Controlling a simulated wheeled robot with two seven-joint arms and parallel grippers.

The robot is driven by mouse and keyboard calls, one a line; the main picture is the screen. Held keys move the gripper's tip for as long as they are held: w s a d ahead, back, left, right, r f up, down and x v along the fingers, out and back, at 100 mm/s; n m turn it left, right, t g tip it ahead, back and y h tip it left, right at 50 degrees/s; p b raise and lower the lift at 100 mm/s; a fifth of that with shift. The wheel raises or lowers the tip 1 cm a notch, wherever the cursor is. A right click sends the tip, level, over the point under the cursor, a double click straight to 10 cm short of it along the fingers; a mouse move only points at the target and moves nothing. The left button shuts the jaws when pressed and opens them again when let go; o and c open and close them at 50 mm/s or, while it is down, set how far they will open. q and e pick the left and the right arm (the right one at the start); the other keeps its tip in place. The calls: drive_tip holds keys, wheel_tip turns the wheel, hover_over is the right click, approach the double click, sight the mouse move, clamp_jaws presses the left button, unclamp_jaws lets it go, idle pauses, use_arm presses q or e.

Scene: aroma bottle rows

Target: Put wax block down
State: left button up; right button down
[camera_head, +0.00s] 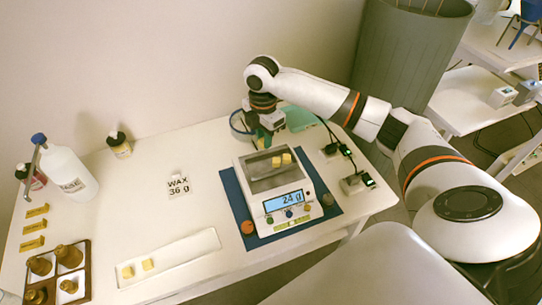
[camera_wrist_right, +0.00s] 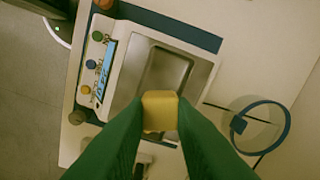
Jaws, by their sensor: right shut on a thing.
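My right gripper (camera_head: 264,140) is over the back edge of the scale (camera_head: 277,205), with its green fingers pointing down. In the wrist view the right gripper (camera_wrist_right: 160,125) is shut on a yellow wax block (camera_wrist_right: 160,110); in the head view I cannot make this block out. The pan in the wrist view (camera_wrist_right: 165,72) shows bare metal beyond the held block. The display (camera_head: 284,201) seems to read 24 g. My left gripper is out of view.
A blue-rimmed bowl (camera_head: 236,124) is close behind the scale. Small black devices (camera_head: 356,182) with cables lie to the right.

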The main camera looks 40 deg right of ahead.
sight(265, 168)
drive_tip(key=shift+d+f, duration=0.15)
drive_tip(key=shift+f, duration=0.15)
wheel_tip(265, 168, down, 9)
drive_tip(key=shift+w+f+p, duration=0.1)
drive_tip(key=shift+f+p, duration=0.1)
drive_tip(key=shift+p, duration=0.4)
drive_tip(key=shift+f, duration=0.2)
drive_tip(key=c, duration=1.5)
unclamp_jaws()
drive_tip(key=shift+c, duration=0.2)
drive_tip(key=shift+r, duration=0.1)
wheel_tip(265, 168, up, 12)
drive_tip(key=shift+r+b, duration=0.15)
drive_tip(key=shift+b, duration=0.35)
